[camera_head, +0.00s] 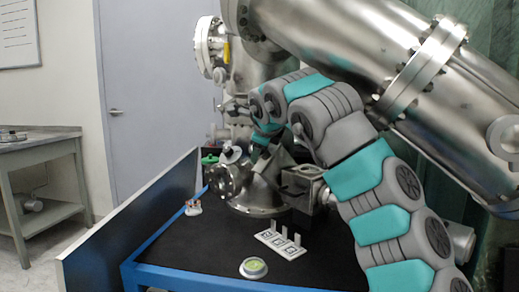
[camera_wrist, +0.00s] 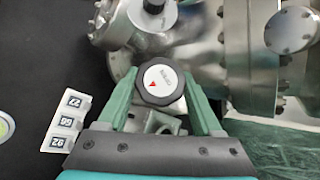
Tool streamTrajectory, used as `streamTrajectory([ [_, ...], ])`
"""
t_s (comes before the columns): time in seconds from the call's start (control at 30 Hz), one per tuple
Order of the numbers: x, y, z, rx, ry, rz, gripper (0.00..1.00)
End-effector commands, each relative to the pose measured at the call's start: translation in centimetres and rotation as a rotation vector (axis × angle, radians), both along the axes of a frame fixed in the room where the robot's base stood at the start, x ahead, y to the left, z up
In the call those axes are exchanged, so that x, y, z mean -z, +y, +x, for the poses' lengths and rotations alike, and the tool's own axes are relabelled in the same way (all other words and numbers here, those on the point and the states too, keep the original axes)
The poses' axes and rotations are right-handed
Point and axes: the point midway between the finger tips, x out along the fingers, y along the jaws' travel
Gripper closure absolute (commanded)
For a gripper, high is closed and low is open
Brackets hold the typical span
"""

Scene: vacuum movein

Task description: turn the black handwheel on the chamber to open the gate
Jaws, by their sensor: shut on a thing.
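The black handwheel (camera_wrist: 161,82) shows in the wrist view with a pale round face, a red triangle mark and small lettering. My gripper (camera_wrist: 160,92) has its two green fingers on either side of the handwheel's rim, shut on it. The steel chamber (camera_wrist: 210,45) lies behind and around the handwheel. In the head view the chamber's flanged body (camera_head: 255,190) stands on the black table top. My arm reaches across it from the right, and the handwheel and fingertips are hidden or too small to make out there.
A white block with numbered tags (camera_head: 281,243) and a round dish with a green centre (camera_head: 253,268) sit on the black table (camera_head: 190,250) in front. A large steel tube (camera_head: 400,70) hangs over my arm. A small white item (camera_head: 193,207) stands at the left.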

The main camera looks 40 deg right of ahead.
Motion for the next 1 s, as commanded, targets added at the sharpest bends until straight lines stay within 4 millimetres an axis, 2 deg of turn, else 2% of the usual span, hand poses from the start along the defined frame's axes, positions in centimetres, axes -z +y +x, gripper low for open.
streamTrajectory([
  [0.33,0.02,-0.03,0.01,0.000,0.002,0.000,0.89],
  [0.37,0.02,-0.03,0.01,0.000,0.002,0.000,0.32],
  [0.6,0.03,-0.03,0.00,0.000,0.002,0.000,0.05],
  [1.0,-0.54,0.29,-0.59,-0.001,0.001,0.000,0.04],
])
